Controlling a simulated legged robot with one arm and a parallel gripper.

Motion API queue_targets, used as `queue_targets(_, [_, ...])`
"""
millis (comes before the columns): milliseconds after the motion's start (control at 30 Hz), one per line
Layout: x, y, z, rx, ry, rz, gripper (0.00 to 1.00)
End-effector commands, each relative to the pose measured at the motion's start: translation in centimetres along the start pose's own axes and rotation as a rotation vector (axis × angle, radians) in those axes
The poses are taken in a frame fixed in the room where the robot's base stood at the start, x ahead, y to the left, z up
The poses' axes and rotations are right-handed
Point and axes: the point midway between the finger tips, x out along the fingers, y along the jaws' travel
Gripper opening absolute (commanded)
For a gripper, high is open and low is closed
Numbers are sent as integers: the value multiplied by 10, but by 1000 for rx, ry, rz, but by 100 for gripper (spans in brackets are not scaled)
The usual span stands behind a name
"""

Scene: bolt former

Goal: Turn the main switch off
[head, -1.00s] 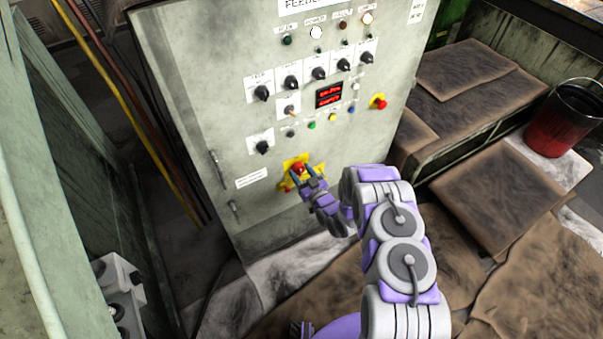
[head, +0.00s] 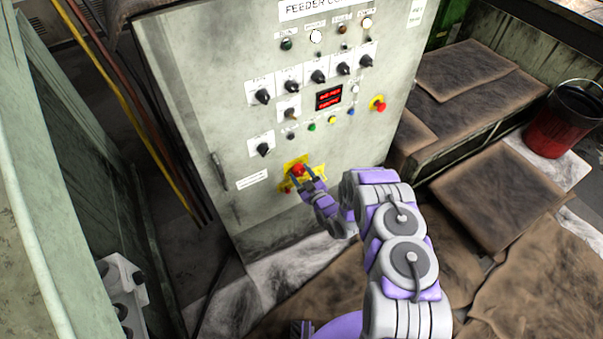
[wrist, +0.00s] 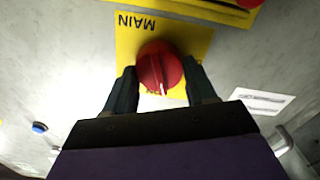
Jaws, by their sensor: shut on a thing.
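The main switch (head: 298,170) is a red rotary knob on a yellow plate, low on the front of the grey control cabinet (head: 215,150). In the wrist view the red knob (wrist: 160,68) sits on the yellow plate (wrist: 205,40) marked MAIN, which appears upside down. The knob's raised grip carries a white line that points down in that view, tilted slightly. My gripper (head: 301,177) is at the knob. In the wrist view its two dark fingers (wrist: 158,85) lie on either side of the knob, shut on it. Lettering below the knob is partly hidden.
Black rotary selectors (head: 318,77), small buttons and a red digital display (head: 329,97) lie above the switch. A red emergency button (head: 378,103) is to the right. A red bucket (head: 555,130) and brown covered blocks stand at right. A green wall (head: 40,150) is close at left.

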Motion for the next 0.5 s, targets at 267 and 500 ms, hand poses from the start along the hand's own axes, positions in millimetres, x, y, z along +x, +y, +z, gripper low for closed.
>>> queue_targets(267, [0, -3, 0, -262, 0, -3, 25])
queue_targets(500, [0, -5, 1, -490, 1, -4, 25])
